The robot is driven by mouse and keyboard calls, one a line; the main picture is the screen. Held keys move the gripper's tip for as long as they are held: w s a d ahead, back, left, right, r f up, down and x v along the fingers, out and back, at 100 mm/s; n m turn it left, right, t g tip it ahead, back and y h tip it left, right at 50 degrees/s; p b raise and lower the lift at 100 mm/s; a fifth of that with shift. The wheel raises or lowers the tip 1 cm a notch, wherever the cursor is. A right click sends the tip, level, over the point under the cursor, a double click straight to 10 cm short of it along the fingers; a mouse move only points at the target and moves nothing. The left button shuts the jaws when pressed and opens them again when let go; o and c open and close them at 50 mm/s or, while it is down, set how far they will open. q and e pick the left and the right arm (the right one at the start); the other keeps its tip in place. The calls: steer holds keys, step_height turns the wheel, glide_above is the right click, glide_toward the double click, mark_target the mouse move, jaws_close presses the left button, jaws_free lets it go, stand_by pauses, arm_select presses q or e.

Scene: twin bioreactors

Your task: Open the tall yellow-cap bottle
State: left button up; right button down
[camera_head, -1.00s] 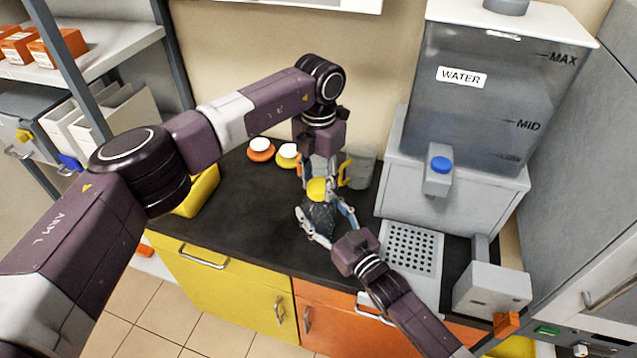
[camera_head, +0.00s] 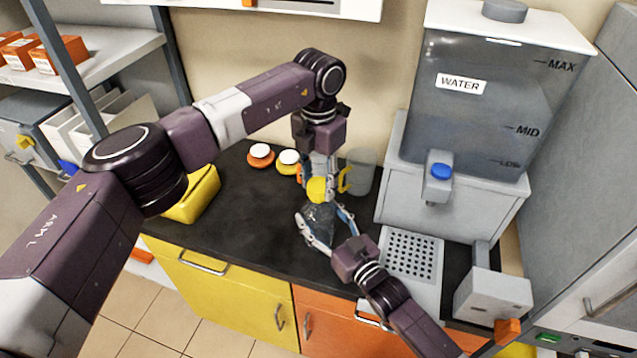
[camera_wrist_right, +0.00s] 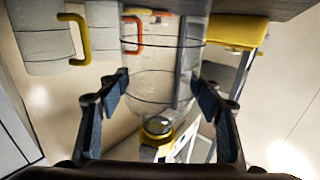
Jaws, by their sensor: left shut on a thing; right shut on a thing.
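The tall bottle (camera_head: 319,214) has a clear, dark-looking body and stands upright near the counter's front; its body also shows in the right wrist view (camera_wrist_right: 160,85). My right gripper (camera_head: 328,228) comes from the lower right, its fingers shut around the body on both sides; the fingers also show in the right wrist view (camera_wrist_right: 160,88). The yellow cap (camera_head: 317,190) is at the bottle's top. My left gripper (camera_head: 318,180) points down from above and is shut on the cap. I cannot tell whether the cap is clear of the neck. The fingers partly hide the neck.
Behind stand a clear jug (camera_head: 362,170) with a yellow handle, an orange container (camera_head: 261,160) and a yellow container (camera_head: 287,165), both white-capped. A yellow box (camera_head: 197,196) is at left, the water dispenser (camera_head: 460,200) at right. Bare counter (camera_head: 240,225) lies left of the bottle.

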mark_target(318, 185)
arm_select(q)
steer(key=shift+r, duration=1.9)
arm_select(e)
steer(key=c, duration=0.6)
jaws_free()
steer(key=shift+o, duration=0.2)
